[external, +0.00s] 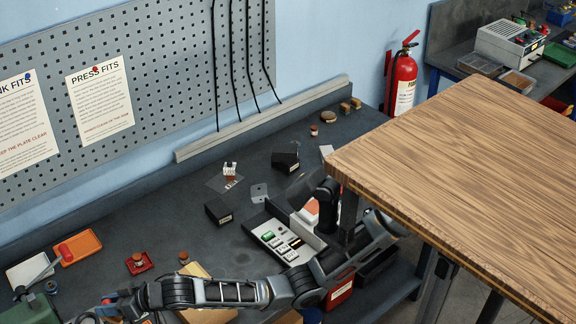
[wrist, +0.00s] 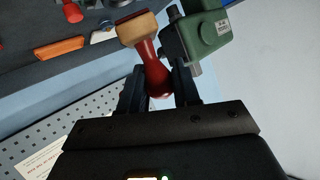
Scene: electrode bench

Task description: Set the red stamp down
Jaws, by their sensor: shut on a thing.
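In the wrist view the red stamp (wrist: 150,68) has a red handle and a pale wooden block with a dark reddish face. My gripper (wrist: 160,88) is shut on its handle, one dark finger on each side. The block end points away from the gripper, tilted toward the upper left. The stamp appears held clear of the bench. In the external view my arm reaches along the bench to the lower left, with the hand (external: 108,310) at the bottom edge. The stamp is hard to make out there.
A green machine (wrist: 207,35) stands close beside the stamp. An orange tray (external: 80,246) lies at the bench's left, with a red knob (external: 64,251) over it. A red pad (external: 139,264) and dark boxes stand farther right. Bare bench lies between them.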

